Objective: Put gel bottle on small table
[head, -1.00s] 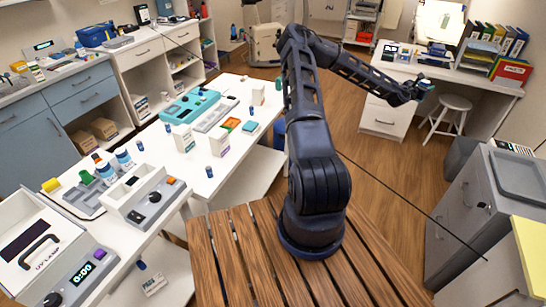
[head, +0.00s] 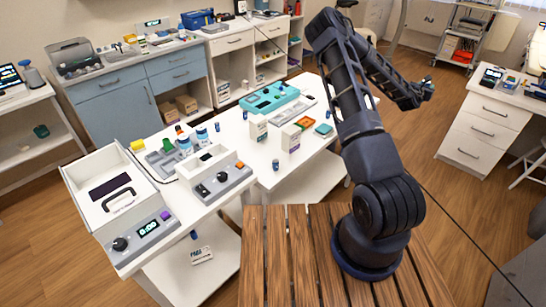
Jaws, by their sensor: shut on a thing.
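My arm reaches up and away to the right, and my gripper (head: 428,86) is high over the floor at the right. It is shut on a small, dark bluish thing at its tip. That thing is too small to tell whether it is the gel bottle. White bottles with blue labels (head: 202,133) stand on the near white table. I cannot tell which table is the small one.
The white work table (head: 232,165) holds boxes, a teal rack (head: 272,98) and lab devices. A UV lamp box (head: 105,190) stands at its near left. Blue cabinets (head: 180,75) line the back wall. A white drawer unit (head: 490,135) stands right. Wooden floor (head: 50,230) is clear at left.

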